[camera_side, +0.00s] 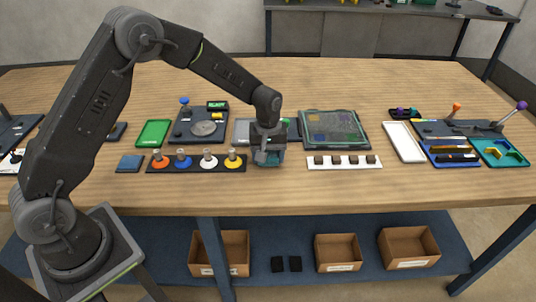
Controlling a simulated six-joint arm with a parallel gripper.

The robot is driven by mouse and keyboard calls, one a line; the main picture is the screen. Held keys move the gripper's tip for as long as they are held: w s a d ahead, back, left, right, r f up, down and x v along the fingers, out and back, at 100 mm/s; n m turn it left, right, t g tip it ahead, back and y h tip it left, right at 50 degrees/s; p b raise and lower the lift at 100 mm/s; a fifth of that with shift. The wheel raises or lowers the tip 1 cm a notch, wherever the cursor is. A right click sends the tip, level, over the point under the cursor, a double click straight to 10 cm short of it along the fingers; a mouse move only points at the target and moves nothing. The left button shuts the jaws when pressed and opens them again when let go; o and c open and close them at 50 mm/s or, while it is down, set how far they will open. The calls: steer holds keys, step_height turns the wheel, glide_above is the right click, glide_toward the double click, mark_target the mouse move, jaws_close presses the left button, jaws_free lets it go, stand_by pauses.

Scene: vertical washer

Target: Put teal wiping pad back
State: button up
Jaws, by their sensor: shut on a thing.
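My gripper (267,150) points down over the middle of the table, just right of the black strip of coloured pegs. It is shut on the teal wiping pad (278,158), which shows only in part beneath and beside the fingers. I cannot tell whether the pad touches the table or hangs just above it. A grey panel (242,130) lies behind my gripper and is partly hidden by it.
The black strip (197,169) with several coloured pegs is close on the left. A white strip (344,167) with dark blocks is on the right. Behind stand a framed green panel (333,127), a green tray (153,133) and a station with a round disc (203,128). The table's front edge is clear.

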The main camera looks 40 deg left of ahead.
steer(key=o, duration=1)
steer(key=shift+f, duration=0.15)
step_height(320, 180, up, 12)
steer(key=shift+r, duration=0.25)
steer(key=s+r+m+t, duration=0.2)
steer(key=s+r, duration=0.5)
steer(key=r, duration=0.1)
steer(key=s+r+m+t, duration=0.1)
steer(key=s+m, duration=0.1)
steer(key=s, duration=0.5)
steer(key=s+r+m+t, duration=0.1)
steer(key=s+m, duration=0.1)
steer(key=s, duration=0.5)
steer(key=s+r+m+t, duration=0.1)
steer(key=s+m, duration=0.2)
steer(key=s, duration=0.4)
steer(key=shift+a+r+t, duration=0.1)
steer(key=shift+a+t, duration=0.1)
steer(key=shift+t, duration=0.1)
